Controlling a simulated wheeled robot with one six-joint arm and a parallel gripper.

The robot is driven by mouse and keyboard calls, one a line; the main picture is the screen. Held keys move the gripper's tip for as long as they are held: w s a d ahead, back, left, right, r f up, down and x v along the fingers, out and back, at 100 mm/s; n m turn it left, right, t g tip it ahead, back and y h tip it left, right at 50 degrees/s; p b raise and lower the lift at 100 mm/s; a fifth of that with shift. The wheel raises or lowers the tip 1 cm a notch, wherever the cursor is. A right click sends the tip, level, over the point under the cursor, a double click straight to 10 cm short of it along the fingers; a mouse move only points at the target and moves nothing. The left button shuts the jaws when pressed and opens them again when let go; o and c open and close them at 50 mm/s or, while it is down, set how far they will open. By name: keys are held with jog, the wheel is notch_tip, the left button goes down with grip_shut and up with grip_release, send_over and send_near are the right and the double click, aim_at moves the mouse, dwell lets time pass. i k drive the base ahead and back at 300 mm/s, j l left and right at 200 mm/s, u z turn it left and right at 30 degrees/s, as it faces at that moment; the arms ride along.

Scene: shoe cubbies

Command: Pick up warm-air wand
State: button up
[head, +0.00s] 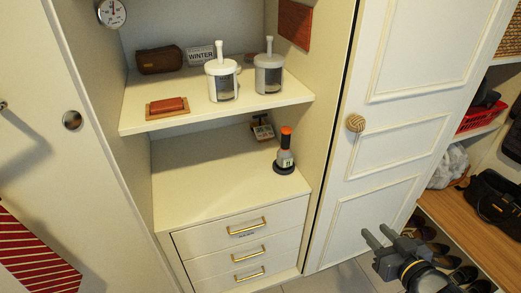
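No thing in view is clearly marked as the warm-air wand. The likeliest match is an upright device with an orange top, a pale labelled body and a round black base (284,160). It stands on the lower surface above the drawers, near the right wall of the cubby. My gripper (375,233) is at the lower right, in front of the panelled door and well apart from the device. Its two dark fingers are spread with a gap, and nothing shows between them.
Two lidded canisters, one white (221,80) and one grey (269,75), stand on the upper shelf (280,101) with a brown case (159,60), a WINTER sign (201,55) and a reddish block (168,106). A small stand (262,128) is behind the device. The lower surface's left side is clear.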

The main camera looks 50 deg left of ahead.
aim_at(284, 157)
jog(key=j+u, duration=0.4)
jog(key=i+j+u, duration=0.2)
jog(key=u, duration=0.25)
jog(key=i+j+z, duration=0.15)
jog(key=j+z, duration=0.85)
jog(key=j, duration=0.15)
jog(key=i+j, duration=0.05)
